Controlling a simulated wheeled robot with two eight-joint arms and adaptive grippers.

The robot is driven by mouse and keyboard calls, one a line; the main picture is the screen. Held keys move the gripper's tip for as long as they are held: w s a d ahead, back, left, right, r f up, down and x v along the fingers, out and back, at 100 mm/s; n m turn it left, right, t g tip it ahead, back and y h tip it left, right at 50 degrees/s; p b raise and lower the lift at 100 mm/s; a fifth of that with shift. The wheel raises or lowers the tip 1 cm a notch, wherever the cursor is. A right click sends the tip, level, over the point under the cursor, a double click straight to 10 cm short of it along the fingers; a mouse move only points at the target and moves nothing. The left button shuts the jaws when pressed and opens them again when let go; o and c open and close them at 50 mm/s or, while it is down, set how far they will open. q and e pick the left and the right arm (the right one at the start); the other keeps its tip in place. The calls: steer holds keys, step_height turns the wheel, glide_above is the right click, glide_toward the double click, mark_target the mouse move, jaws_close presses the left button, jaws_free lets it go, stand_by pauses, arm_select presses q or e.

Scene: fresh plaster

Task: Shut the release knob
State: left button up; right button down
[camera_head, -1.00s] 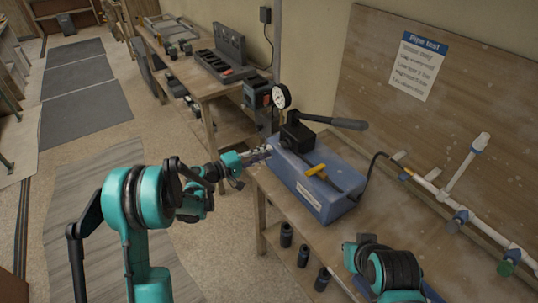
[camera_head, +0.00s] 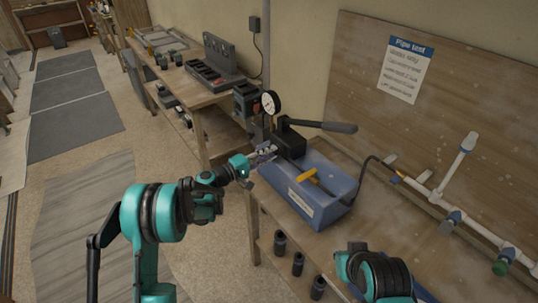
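A blue test pump (camera_head: 290,190) stands on the wooden bench, with a black block and long black lever (camera_head: 325,126) and a round pressure gauge (camera_head: 270,102) at its far end. A yellow T-shaped handle (camera_head: 307,175) sits on its top; I cannot tell for sure whether this is the release knob. My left gripper (camera_head: 266,152) is at the pump's far left end, beside the black block and below the gauge, apart from the yellow handle. Its fingers are too small to tell their opening or any contact. My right arm shows at the bottom right; its gripper is out of view.
White pipes (camera_head: 470,222) with valves run along the bench's right side, joined to the pump by a black hose (camera_head: 372,170). Several black cylinders (camera_head: 298,264) stand on the lower shelf. A second bench (camera_head: 190,95) is behind. A notice (camera_head: 405,70) hangs on the board.

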arm_select(q)
jaws_close()
steer(key=shift+m, duration=0.4)
steer(key=m+b, duration=0.3)
steer(key=m, duration=1.4)
stand_by(0.4)
jaws_free()
